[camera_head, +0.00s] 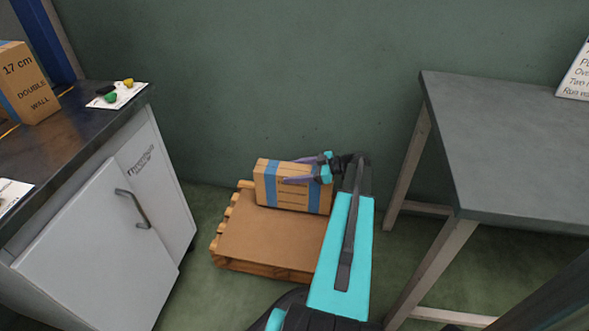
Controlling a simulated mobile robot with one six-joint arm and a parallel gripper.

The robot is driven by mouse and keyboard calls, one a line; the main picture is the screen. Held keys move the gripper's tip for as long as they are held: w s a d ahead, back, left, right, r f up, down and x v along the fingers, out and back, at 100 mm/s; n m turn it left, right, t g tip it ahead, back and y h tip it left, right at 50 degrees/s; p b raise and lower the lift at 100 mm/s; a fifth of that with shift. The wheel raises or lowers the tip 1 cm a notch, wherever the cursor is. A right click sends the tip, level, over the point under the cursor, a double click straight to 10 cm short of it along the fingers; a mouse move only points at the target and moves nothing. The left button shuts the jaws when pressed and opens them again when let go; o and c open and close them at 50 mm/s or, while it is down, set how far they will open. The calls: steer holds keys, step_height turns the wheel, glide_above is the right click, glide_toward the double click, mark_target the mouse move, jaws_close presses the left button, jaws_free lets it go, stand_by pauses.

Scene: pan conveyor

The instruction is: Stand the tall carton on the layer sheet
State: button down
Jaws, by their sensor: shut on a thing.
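A brown carton with blue bands (266,190) is at the far side of a low wooden pallet. It looks wider than high in this view. A plain brown layer sheet (265,240) covers the pallet top. The carton is over or on the sheet's back part; I cannot tell whether its underside touches. My gripper (298,171), with purple fingers, reaches in from the right and is shut on the carton near its upper right. The fingers cover part of its top and front. My turquoise arm hides the right side of the pallet.
The wooden pallet (258,268) stands on the green floor beside a white cabinet (105,235). Another carton (28,85), marked 17 cm, stands on its dark top. A grey table (515,150) is at the right, with a wall behind. The sheet's front part is bare.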

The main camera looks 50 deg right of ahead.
steer(key=shift+f, duration=0.45)
steer(key=shift+f+b, duration=0.5)
stand_by(0.6)
steer(key=shift+c, duration=2.2)
jaws_free()
steer(key=shift+o, duration=0.2)
steer(key=shift+f, duration=0.1)
steer(key=shift+s+d, duration=0.1)
steer(key=shift+s, duration=0.05)
steer(key=p+v, duration=0.4)
steer(key=v, duration=0.9)
steer(key=shift+s+d, duration=0.1)
steer(key=shift+s, duration=0.15)
